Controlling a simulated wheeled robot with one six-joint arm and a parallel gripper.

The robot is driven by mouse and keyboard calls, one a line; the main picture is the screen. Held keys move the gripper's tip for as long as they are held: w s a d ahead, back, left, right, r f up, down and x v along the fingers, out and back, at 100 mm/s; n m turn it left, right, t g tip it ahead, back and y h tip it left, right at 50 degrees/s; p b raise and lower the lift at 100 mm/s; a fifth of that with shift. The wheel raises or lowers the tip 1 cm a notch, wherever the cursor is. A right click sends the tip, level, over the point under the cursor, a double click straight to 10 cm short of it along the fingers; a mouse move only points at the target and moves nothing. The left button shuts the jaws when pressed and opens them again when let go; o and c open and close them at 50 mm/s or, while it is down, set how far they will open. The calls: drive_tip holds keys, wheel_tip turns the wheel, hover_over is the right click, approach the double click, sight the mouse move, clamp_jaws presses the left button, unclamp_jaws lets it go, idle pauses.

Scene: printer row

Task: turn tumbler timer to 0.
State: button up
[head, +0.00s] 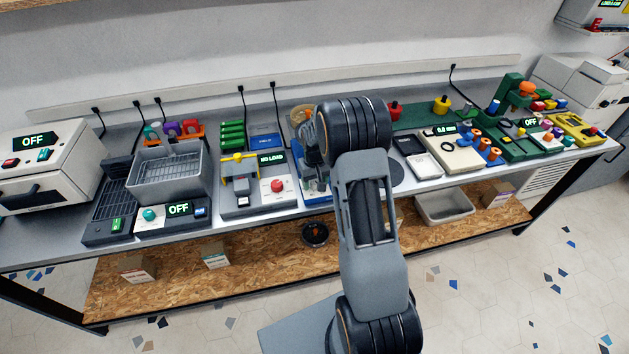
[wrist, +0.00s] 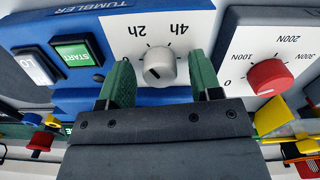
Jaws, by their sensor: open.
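In the wrist view the blue tumbler (wrist: 38,32) has a white dial plate (wrist: 115,25) with upside-down 2h and 4h marks. The grey-white timer knob (wrist: 159,66) sits on this plate. A dark mark shows on its face, but I cannot tell its exact setting. My gripper (wrist: 160,62) is open, with one green finger on each side of the knob. Gaps show between fingers and knob, and the knob is not gripped. In the head view the tumbler (head: 311,188) is mostly hidden behind my arm.
Beside the timer is a red knob (wrist: 268,77) on a white 0 to 300N dial. A green START button (wrist: 76,53) and a grey LO button (wrist: 37,64) are on the other side. The bench (head: 20,243) is crowded, with a NO LOAD tester (head: 258,190) left of my arm.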

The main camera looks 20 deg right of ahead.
drive_tip(key=shift+c, duration=0.3)
drive_tip(key=c, duration=0.9)
drive_tip(key=shift+o, duration=0.2)
drive_tip(key=shift+f+n+b, duration=0.15)
drive_tip(key=shift+n+b, duration=0.6)
drive_tip(key=shift+n, duration=0.45)
drive_tip(key=n+b, duration=0.1)
drive_tip(key=n, duration=0.2)
drive_tip(key=n+b, duration=0.2)
drive_tip(key=n, duration=0.4)
drive_tip(key=shift+n, duration=0.4)
